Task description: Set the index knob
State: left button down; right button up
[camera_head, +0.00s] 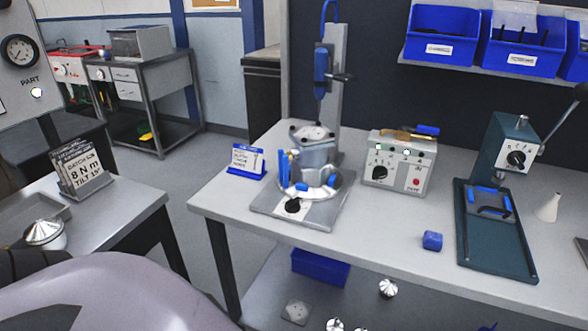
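A grey fixture plate (262,200) lies on the workbench and carries a round fixture with blue clamps and a machined housing (316,150). A black knob (292,206) sits at the plate's front. A grey control box (402,180) to the right has a black knob (380,173), a red button and a green light. A green press (510,140) further right has a black dial (516,158). No knob label is readable, so I cannot tell which one is the index knob. Neither of my grippers is in view.
A blue sign (247,162) stands left of the fixture, a blue block (432,240) near the bench's front edge. Blue bins (440,35) hang above. The bench front between fixture and press is mostly clear.

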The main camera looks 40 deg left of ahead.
aim_at(292, 206)
jog(key=j+u, duration=0.2)
jog(key=u, duration=1)
jog(key=k+l+u, duration=0.1)
jog(key=j+z, duration=0.3)
jog(key=j, duration=0.3)
jog(key=j+z, duration=0.3)
jog(key=j, duration=0.3)
jog(key=i, duration=0.05)
